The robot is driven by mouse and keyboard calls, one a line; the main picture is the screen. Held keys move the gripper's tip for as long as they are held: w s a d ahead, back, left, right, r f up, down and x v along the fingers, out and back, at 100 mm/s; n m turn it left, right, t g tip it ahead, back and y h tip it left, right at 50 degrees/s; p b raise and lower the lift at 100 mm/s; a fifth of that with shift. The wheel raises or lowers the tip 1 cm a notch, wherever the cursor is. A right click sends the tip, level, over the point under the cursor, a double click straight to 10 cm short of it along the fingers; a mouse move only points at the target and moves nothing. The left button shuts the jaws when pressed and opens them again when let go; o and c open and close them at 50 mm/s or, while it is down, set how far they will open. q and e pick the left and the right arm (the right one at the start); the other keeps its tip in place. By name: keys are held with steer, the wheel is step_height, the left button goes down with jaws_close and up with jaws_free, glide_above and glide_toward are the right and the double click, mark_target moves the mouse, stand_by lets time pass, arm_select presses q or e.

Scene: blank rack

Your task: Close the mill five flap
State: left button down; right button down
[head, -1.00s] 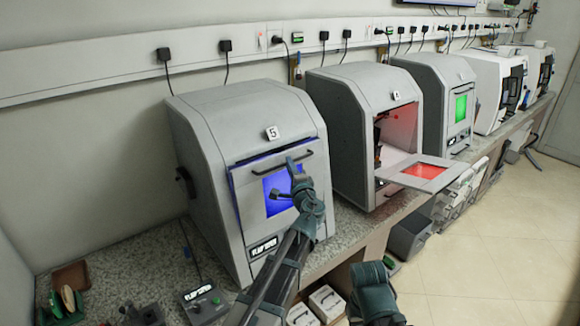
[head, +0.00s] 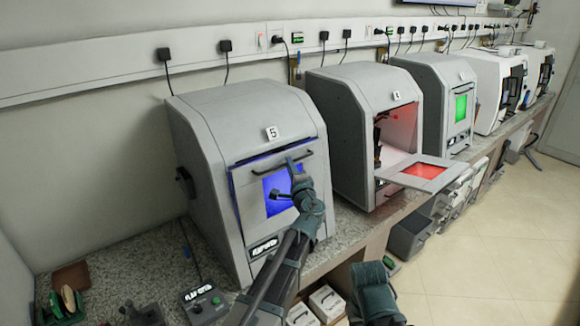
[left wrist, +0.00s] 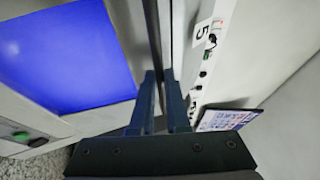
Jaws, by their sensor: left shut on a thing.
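Mill five (head: 215,110) is the nearest grey cabinet, with a 5 on its front. Its flap (head: 243,195), with a blue window, stands nearly upright against the front. Blue light shows along its top and left edges, so it looks slightly ajar. My left gripper (head: 292,168) is shut on the dark handle bar (head: 305,155) near the flap's top. My right gripper is not in view.
The neighbouring mill (head: 345,100) has its red-windowed flap (head: 425,172) lowered, jutting out to the right. A control box (head: 203,303) sits on the speckled bench at front left. The floor (head: 480,240) at right is clear.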

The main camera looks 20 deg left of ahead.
arm_select(q)
steer(key=w+a, duration=0.2)
steer(key=shift+a, duration=0.3)
steer(key=c, duration=0.9)
jaws_free()
steer(key=shift+s, duration=0.1)
steer(key=v, duration=1.3)
steer(key=shift+s+d+b, duration=0.2)
steer(key=shift+s+b, duration=0.1)
steer(key=shift+b, duration=0.15)
steer(key=shift+f, duration=0.1)
